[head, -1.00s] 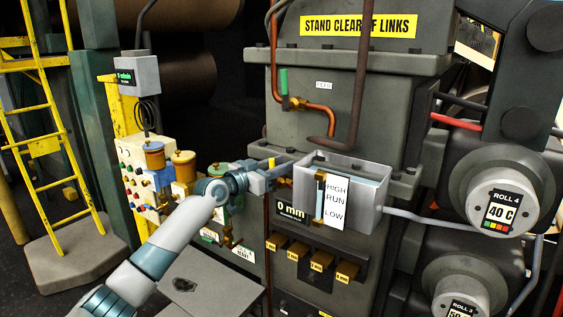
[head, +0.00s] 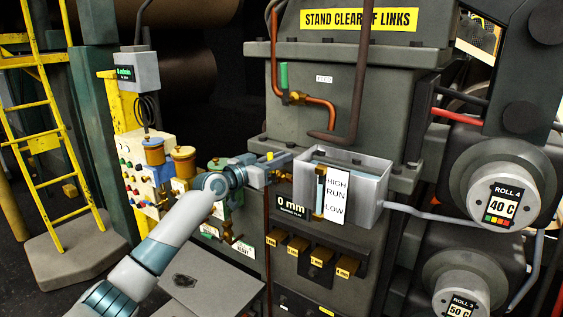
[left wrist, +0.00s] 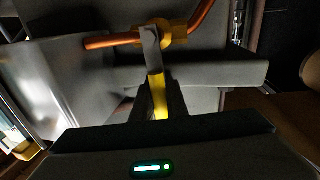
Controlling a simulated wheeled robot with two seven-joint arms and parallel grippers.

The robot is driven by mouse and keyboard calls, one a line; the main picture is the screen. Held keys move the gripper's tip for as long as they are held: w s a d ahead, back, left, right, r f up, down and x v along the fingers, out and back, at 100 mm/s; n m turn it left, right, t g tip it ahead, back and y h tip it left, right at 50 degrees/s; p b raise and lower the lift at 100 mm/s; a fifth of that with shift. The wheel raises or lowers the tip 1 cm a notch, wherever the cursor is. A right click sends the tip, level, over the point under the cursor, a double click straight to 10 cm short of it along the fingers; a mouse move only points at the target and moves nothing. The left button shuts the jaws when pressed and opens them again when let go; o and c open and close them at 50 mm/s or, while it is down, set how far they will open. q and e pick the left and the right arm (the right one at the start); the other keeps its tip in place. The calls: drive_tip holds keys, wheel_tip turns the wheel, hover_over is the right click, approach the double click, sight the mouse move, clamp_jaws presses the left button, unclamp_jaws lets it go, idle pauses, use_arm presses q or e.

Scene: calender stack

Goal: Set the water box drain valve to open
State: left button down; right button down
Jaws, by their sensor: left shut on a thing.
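The grey metal water box (head: 368,182) is fixed to the machine front, with a HIGH / RUN / LOW gauge plate (head: 337,197) on its face. The drain valve (left wrist: 176,33) shows in the left wrist view as a brass body on a copper pipe (left wrist: 110,42). Its flat metal lever (left wrist: 151,48) has a yellow grip (left wrist: 159,92) and points toward me, across the pipe. My left gripper (head: 274,172) is left of the box and shut on this grip. In the head view the gripper mostly hides the valve. My right gripper is not in view.
A green-handled valve (head: 284,76) sits higher on a copper pipe. Large rolls (head: 498,185) are at right.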

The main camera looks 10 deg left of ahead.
use_arm(q)
drive_tip(key=w+a+f+n+t+y+b, duration=0.2)
drive_tip(key=a+f+n+b, duration=0.3)
drive_tip(key=n, duration=1.4)
drive_tip(key=shift+w+a+f+n+t, duration=0.35)
drive_tip(key=shift+a+f+t, duration=0.25)
drive_tip(key=shift+a+t, duration=0.25)
drive_tip(key=c, duration=1.7)
unclamp_jaws()
drive_tip(key=shift+c, duration=0.2)
drive_tip(key=shift+s, duration=0.1)
